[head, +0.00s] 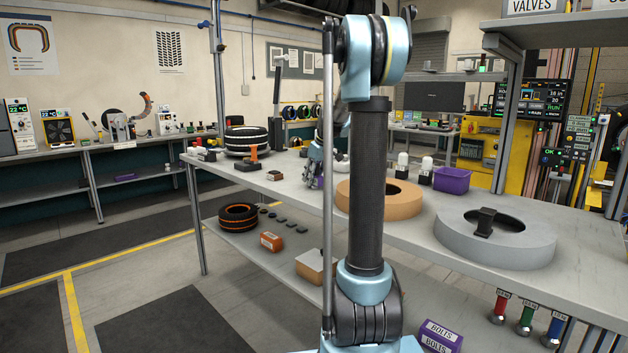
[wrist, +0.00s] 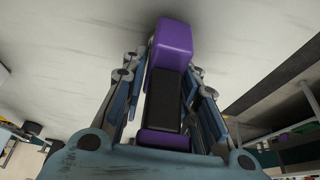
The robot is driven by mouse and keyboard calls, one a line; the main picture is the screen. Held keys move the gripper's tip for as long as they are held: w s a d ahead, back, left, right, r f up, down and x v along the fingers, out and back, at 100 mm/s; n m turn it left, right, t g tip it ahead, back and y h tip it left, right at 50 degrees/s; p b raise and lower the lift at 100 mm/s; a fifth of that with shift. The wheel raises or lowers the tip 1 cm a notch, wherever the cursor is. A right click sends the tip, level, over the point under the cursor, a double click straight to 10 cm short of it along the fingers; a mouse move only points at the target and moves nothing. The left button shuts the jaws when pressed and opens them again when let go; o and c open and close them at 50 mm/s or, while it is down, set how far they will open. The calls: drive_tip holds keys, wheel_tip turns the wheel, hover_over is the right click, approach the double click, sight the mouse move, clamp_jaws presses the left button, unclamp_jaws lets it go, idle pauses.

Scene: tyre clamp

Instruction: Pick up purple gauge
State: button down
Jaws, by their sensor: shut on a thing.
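The purple gauge (wrist: 174,42) is a long block with purple ends and a black middle, seen in the wrist view. My gripper (wrist: 168,85) has its blue-grey fingers along both sides of it and is shut on it. In the head view my gripper (head: 315,165) is over the far part of the workbench, partly hidden behind my arm.
The grey workbench (head: 285,190) holds a tan ring (head: 405,208), a grey ring (head: 520,247) with a black block, a purple bin (head: 452,180), white-topped bottles and a black-and-white tyre (head: 246,142). A lower shelf (head: 255,240) holds another tyre and small parts.

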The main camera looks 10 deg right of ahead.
wheel_tip(320, 180, up, 10)
idle(0.6)
